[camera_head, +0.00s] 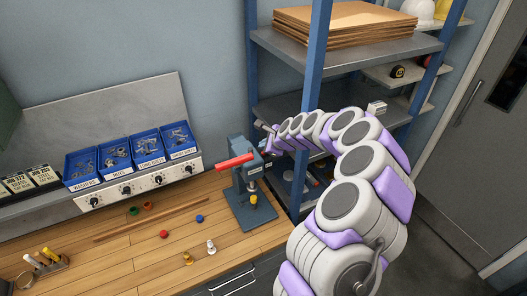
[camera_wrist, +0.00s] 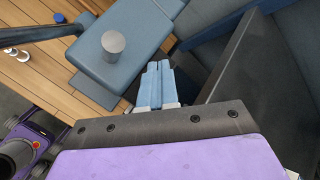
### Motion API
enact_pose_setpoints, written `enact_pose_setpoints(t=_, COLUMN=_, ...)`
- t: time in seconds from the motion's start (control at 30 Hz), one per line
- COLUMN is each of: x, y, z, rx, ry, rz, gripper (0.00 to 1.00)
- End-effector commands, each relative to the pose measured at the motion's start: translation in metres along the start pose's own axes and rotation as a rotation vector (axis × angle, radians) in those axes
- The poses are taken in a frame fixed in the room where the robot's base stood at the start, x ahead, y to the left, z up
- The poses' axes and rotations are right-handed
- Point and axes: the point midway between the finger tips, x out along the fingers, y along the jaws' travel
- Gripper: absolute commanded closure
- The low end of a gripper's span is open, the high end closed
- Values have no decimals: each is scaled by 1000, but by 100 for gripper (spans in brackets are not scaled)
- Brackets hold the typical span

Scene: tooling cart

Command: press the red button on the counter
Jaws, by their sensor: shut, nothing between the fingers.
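A small red button (camera_head: 164,234) sits on the wooden counter (camera_head: 115,262), left of a similar blue button (camera_head: 199,218). My gripper (camera_head: 268,139) is at the end of my outstretched arm, beside the top of the grey press, well above and to the right of the red button. In the wrist view my gripper's two light-blue fingers (camera_wrist: 155,85) are together and hold nothing. The blue button also shows there (camera_wrist: 59,18) at the upper left. I cannot make out the red button in the wrist view.
A grey press (camera_head: 247,190) with a red handle (camera_head: 234,162) stands between my gripper and the buttons. Blue shelving (camera_head: 313,70) is close on the right.

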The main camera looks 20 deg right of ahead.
Motion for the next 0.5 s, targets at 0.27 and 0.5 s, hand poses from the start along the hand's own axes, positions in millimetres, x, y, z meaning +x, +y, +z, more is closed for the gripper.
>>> enact_pose_setpoints(t=0.27, x=-2, y=-2, z=2, rx=0, ry=0, rz=0, gripper=100)
enact_pose_setpoints(t=0.5, x=-17, y=-13, z=12, rx=1, ry=0, rz=-1, gripper=100)
